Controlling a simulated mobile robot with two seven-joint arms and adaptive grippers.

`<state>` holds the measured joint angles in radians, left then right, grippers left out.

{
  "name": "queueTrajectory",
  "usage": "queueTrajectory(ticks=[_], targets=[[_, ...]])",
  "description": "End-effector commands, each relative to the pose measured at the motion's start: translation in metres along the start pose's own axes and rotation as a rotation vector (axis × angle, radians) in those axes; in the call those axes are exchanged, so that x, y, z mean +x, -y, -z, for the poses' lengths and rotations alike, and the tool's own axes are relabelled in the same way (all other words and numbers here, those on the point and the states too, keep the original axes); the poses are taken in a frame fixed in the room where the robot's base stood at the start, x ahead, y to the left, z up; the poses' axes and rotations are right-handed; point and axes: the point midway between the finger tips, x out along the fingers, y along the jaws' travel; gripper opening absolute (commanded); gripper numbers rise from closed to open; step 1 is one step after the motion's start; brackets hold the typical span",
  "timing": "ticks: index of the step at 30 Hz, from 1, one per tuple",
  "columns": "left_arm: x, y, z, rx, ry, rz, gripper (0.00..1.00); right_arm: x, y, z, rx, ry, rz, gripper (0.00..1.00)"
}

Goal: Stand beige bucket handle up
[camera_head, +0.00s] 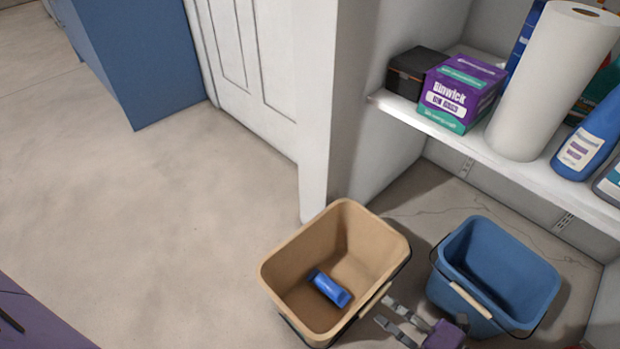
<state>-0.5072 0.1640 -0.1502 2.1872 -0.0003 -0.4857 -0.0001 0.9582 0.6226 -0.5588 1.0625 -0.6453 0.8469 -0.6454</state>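The beige bucket (375,236) stands upright on the floor at the lower middle of the head view, with a small blue object (330,288) lying inside it. Its dark wire handle, with a pale grip (374,300), is folded down along the right-hand side of the rim. My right gripper (381,312) is just right of that grip, its two grey fingers apart and pointing toward the bucket. It looks open and empty; I cannot tell whether the fingertips touch the handle. My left gripper is not in view.
A blue bucket (530,272) with its handle down stands close to my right gripper. Above it a white shelf (465,140) holds a purple box (461,93), a paper towel roll (550,80) and bottles. A white wall end stands behind the beige bucket. The floor to the left is clear.

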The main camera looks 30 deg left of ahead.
Motion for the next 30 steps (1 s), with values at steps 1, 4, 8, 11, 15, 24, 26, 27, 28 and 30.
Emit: queueTrajectory(ticks=[1, 4, 8, 11, 15, 24, 26, 27, 28, 30], targets=[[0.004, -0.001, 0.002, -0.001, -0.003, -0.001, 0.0, 0.009, 0.001, 0.0, 0.0, 0.0, -0.001, 0.32], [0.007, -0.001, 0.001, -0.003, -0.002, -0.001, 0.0, 0.021, 0.001, 0.0, 0.0, 0.0, 0.0, 0.32], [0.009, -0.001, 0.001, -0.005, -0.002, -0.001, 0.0, 0.029, 0.001, 0.0, 0.001, 0.001, 0.001, 0.32], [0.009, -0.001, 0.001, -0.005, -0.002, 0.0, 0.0, 0.03, 0.001, 0.0, 0.002, 0.001, 0.002, 0.32], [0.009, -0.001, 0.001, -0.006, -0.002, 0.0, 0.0, 0.03, 0.001, 0.0, 0.002, 0.001, 0.001, 0.32], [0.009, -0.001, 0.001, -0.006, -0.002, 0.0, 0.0, 0.03, 0.001, 0.0, 0.002, 0.002, 0.001, 0.0], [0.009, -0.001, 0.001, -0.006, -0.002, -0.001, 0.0, 0.03, 0.001, 0.0, 0.002, 0.002, 0.001, 0.0], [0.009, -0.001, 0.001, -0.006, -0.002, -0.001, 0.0, 0.03, 0.001, 0.0, 0.002, 0.002, 0.001, 0.0], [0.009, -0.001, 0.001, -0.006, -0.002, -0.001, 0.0, 0.03, 0.001, 0.0, 0.002, 0.002, 0.001, 0.0], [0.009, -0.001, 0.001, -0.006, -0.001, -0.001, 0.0, 0.03, 0.001, 0.0, 0.002, 0.002, 0.002, 0.0]])
